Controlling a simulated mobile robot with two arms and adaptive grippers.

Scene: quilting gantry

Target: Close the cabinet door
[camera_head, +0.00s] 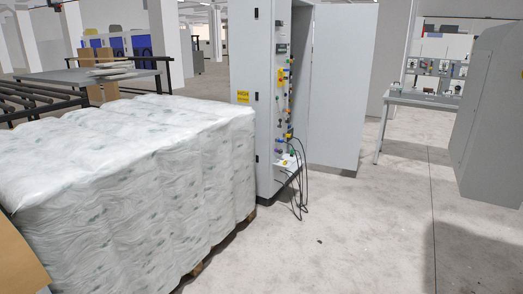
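A tall light grey electrical cabinet (259,90) stands in the middle of the view on the floor. Its door (340,85) is swung open to the right, with the flat face turned towards me. A strip of coloured buttons and connectors (283,95) shows on the cabinet's front. Black cables (300,190) hang from its lower part to the floor. The door's upper edge runs close to the top of the picture. Neither of my grippers is in view.
A wrapped white pallet load (130,185) fills the left foreground, close to the cabinet. A grey box-shaped unit (492,110) stands at the right edge. A bench with equipment (425,100) is behind. The floor (350,235) before the door is clear.

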